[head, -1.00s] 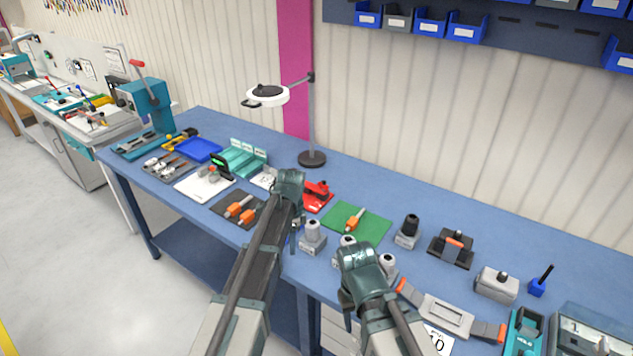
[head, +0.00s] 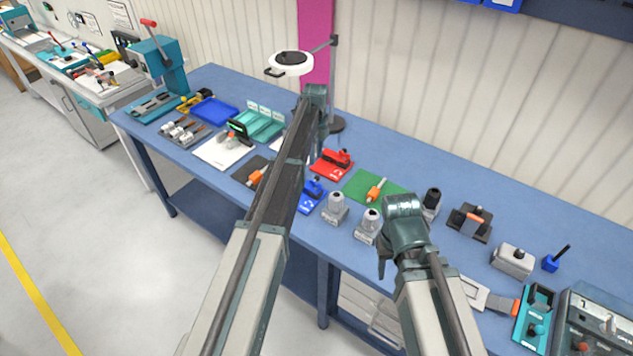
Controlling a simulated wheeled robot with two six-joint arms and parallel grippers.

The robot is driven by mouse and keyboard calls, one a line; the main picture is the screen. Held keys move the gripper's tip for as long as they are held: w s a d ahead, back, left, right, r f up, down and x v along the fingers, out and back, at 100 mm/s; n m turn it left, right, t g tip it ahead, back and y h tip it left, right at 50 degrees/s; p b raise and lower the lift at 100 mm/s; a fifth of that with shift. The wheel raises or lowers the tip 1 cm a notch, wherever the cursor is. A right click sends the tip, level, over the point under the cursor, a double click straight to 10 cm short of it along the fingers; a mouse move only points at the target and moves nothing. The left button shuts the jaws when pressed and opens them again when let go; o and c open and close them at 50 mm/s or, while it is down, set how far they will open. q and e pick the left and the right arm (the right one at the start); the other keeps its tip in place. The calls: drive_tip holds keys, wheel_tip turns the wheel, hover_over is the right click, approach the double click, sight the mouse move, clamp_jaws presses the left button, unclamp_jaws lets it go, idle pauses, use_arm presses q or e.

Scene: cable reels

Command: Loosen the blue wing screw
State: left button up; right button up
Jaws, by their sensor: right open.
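A small blue fixture with a blue wing-shaped top (head: 314,187) sits on a blue plate (head: 305,205) near the middle of the bench, just right of my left forearm, which covers part of its plate. A similar red fixture (head: 338,160) on a red plate stands behind it. My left gripper (head: 318,130) is held above the bench, beyond the blue fixture and apart from it; its fingers are too small and dark to read. My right gripper (head: 384,262) is to the right of the blue fixture, in front of grey cylindrical posts, open and touching nothing I can make out.
A lamp (head: 290,63) on a stand is behind my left gripper. Grey posts (head: 335,207) and a green mat (head: 360,185) with an orange-handled tool lie right of the blue fixture. A white board (head: 222,150) and blue tray (head: 213,110) are at left.

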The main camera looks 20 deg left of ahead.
sight(316, 185)
use_arm(q)
wheel_tip(316, 185, down, 12)
drive_tip(key=b, duration=1.1)
drive_tip(key=shift+f+b, duration=0.2)
drive_tip(key=shift+b, duration=0.15)
clamp_jaws()
